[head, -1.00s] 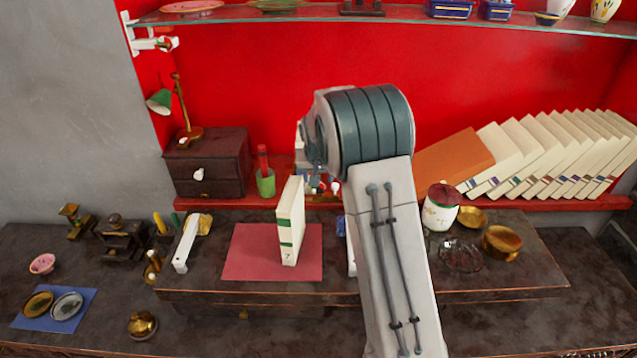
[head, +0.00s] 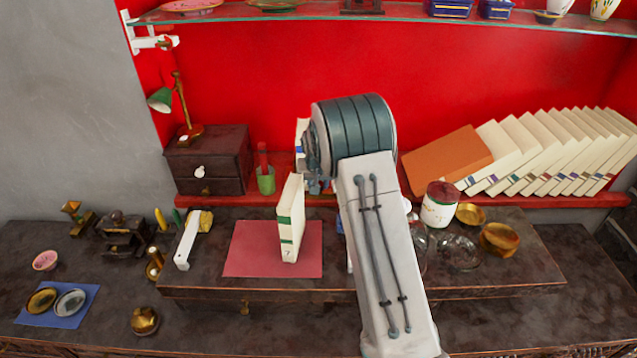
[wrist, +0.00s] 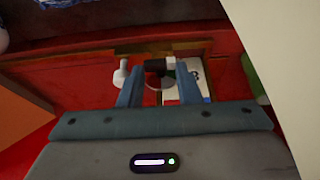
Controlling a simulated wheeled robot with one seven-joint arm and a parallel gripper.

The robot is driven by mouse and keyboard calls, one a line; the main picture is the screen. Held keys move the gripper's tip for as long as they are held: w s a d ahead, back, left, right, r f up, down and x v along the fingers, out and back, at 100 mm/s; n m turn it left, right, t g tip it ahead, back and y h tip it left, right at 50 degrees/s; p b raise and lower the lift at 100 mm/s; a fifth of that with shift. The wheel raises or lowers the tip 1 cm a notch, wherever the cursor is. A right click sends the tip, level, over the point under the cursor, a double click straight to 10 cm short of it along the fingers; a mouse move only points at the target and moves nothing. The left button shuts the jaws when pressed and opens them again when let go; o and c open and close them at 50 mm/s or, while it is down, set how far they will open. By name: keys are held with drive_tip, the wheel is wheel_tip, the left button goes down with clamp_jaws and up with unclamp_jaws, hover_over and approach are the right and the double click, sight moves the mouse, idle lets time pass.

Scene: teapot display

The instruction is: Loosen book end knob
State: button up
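In the wrist view my gripper (wrist: 160,66) has its two blue-grey fingers apart. A small dark knob-like piece (wrist: 155,66) shows between or just beyond the fingertips; I cannot tell whether they touch it. A pale knob (wrist: 121,73) stands just left of the left finger, below a brass-coloured bar (wrist: 160,48). I cannot tell which of these pieces is the book end knob. In the head view my gripper is mostly hidden behind my arm, near the red shelf.
A cream book (head: 291,220) with green bands stands on a red mat (head: 255,250). A lidded jar (head: 439,205), brass bowls (head: 499,239) and leaning books (head: 548,155) are on the right.

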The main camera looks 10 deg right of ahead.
drive_tip(key=shift+a+f+h+b, duration=0.1)
drive_tip(key=shift+a+h+b, duration=0.05)
drive_tip(key=shift+h+b, duration=0.15)
drive_tip(key=shift+h, duration=0.3)
drive_tip(key=o, duration=1)
